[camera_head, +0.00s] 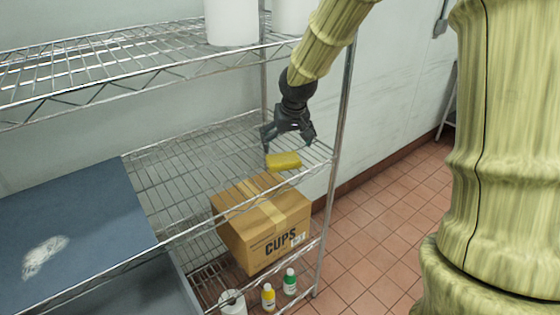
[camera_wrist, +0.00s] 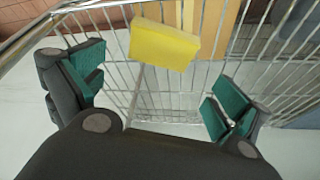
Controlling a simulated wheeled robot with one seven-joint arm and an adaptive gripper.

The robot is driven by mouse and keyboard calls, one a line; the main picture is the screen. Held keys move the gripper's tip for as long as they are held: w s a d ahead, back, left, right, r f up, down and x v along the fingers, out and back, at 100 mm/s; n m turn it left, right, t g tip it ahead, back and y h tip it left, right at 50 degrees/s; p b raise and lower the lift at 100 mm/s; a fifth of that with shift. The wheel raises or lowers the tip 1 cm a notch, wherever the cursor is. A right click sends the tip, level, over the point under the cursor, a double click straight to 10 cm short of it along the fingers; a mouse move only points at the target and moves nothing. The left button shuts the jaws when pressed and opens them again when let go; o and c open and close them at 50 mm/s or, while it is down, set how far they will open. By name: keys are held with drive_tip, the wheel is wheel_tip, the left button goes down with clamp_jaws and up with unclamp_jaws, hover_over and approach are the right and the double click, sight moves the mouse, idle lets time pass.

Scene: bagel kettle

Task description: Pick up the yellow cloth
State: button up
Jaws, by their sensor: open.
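The yellow cloth (camera_head: 283,160) looks like a small flat block. It lies on the middle wire shelf (camera_head: 185,175), near its right end and front edge. My gripper (camera_head: 289,143) is just above and behind the cloth in the head view, with its fingers spread. In the wrist view the cloth (camera_wrist: 164,44) is at the top centre, ahead of the fingers and between their lines. My gripper (camera_wrist: 155,95) is open there, with green finger pads and nothing between them. The cloth is fully in view in the wrist view.
A cardboard box marked CUPS (camera_head: 264,222) stands on the shelf below. A dark blue board (camera_head: 75,230) lies at the left. An upper wire shelf (camera_head: 130,60) holds white containers (camera_head: 231,22). A metal post (camera_head: 335,165) stands close right of the cloth. Small bottles (camera_head: 268,296) stand low down.

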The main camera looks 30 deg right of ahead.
sight(284, 158)
drive_tip(key=shift+s+p+x, duration=0.2)
drive_tip(key=shift+p+x, duration=0.8)
drive_tip(key=shift+x, duration=2.85)
drive_tip(key=shift+a+f, duration=0.1)
drive_tip(key=shift+s, duration=0.1)
drive_tip(key=c, duration=0.7)
drive_tip(key=shift+c, duration=0.2)
